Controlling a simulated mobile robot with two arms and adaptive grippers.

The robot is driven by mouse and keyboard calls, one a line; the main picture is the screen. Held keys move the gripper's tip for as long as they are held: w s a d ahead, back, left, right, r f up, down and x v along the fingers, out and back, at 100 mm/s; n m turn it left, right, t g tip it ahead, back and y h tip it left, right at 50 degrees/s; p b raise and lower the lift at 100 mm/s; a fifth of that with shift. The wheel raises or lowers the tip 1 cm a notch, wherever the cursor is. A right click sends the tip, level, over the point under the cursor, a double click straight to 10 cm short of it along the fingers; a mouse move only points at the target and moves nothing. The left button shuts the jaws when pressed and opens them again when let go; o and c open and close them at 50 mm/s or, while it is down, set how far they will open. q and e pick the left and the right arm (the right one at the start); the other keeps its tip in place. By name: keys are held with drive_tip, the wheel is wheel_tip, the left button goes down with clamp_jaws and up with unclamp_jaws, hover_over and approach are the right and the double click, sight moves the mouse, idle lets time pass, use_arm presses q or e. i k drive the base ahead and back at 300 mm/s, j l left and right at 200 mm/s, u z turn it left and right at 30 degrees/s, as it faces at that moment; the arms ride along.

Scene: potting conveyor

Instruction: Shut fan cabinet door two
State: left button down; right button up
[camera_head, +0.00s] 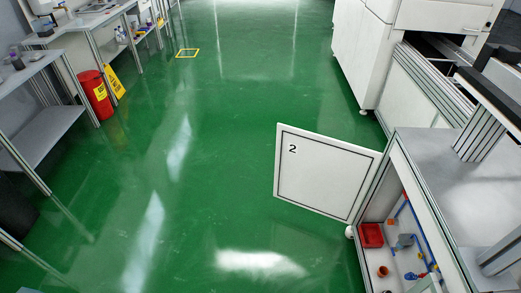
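The cabinet door marked 2 (327,175) is a white panel with a dark inner outline. It stands wide open, swung out to the left over the green floor. Its right edge meets the front frame of the cabinet (408,170) at the right. Inside the open cabinet I see a red bin (371,235), blue tubing and small fittings on a pale base. Neither of my grippers shows in the head view.
The green floor (190,200) left of the door is clear. Workbenches (50,127) line the left side, with a red bin (95,95) and yellow sign (114,82) beside them. A large white machine (385,50) stands behind the cabinet.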

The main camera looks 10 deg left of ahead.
sight(326, 176)
drive_tip(key=i+j+u, duration=0.45)
drive_tip(key=i, duration=0.15)
drive_tip(key=i+u, duration=0.45)
drive_tip(key=i, duration=0.15)
drive_tip(key=i+l+u, duration=0.1)
drive_tip(key=i+u, duration=0.35)
drive_tip(key=i, duration=0.2)
drive_tip(key=i+z, duration=0.15)
drive_tip(key=i, duration=0.35)
drive_tip(key=i+j+z, duration=0.2)
drive_tip(key=i, duration=0.3)
drive_tip(key=i+z, duration=0.25)
drive_tip(key=z, duration=0.25)
drive_tip(key=i+j+z, duration=0.1)
drive_tip(key=z, duration=0.35)
drive_tip(key=i+j+z, duration=0.2)
drive_tip(key=z, duration=0.3)
drive_tip(key=i+j+z, duration=0.25)
drive_tip(key=z, duration=0.2)
